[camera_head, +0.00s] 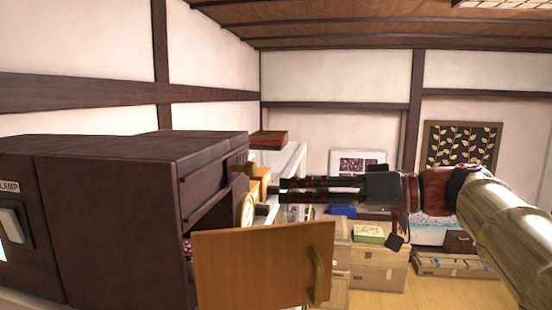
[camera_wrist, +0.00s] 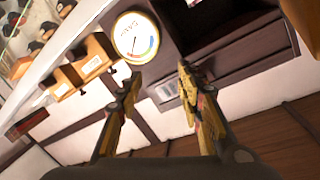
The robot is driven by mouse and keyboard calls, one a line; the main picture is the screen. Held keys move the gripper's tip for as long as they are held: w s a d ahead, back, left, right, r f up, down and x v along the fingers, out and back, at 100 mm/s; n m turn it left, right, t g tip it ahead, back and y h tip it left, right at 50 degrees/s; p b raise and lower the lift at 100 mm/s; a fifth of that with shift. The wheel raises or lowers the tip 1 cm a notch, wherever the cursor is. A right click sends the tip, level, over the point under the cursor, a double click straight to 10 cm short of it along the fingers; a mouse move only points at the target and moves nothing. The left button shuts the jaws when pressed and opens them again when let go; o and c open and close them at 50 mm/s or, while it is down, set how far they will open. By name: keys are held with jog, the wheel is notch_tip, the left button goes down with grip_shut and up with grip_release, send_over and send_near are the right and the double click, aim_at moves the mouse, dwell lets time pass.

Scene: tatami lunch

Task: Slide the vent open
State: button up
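A dark brown cabinet (camera_head: 110,220) stands at the left. Its right face carries a round white dial (camera_head: 247,210) and a brass knob (camera_head: 250,168). In the wrist view the dial (camera_wrist: 136,37) is beyond the left fingertip. A small pale ribbed piece (camera_wrist: 167,90) shows between the fingers at the cabinet's edge; I cannot tell whether it is the vent. A long recess (camera_wrist: 245,50) lies to its right. My gripper (camera_head: 283,188) points left towards the cabinet. In the wrist view my gripper (camera_wrist: 160,72) has its fingers apart, with nothing held between them.
A wooden door (camera_head: 262,265) with a brass handle stands open in front of the cabinet, below my gripper. A lamp switch (camera_head: 12,226) is at far left. Boxes (camera_head: 378,262) are stacked behind my arm. An orange-brown box (camera_head: 260,185) sits beyond the cabinet.

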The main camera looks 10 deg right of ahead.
aim_at(255, 169)
jog(key=shift+s+a+r+n+g+y, duration=0.6)
jog(key=shift+s+a+r+n+y, duration=0.7)
jog(key=shift+r+n, duration=1.45)
jog(key=shift+p+x, duration=1.2)
jog(key=shift+x, duration=2.2)
jog(key=shift+f, duration=0.15)
jog(key=shift+c, duration=0.7)
jog(key=c, duration=0.8)
grip_shut()
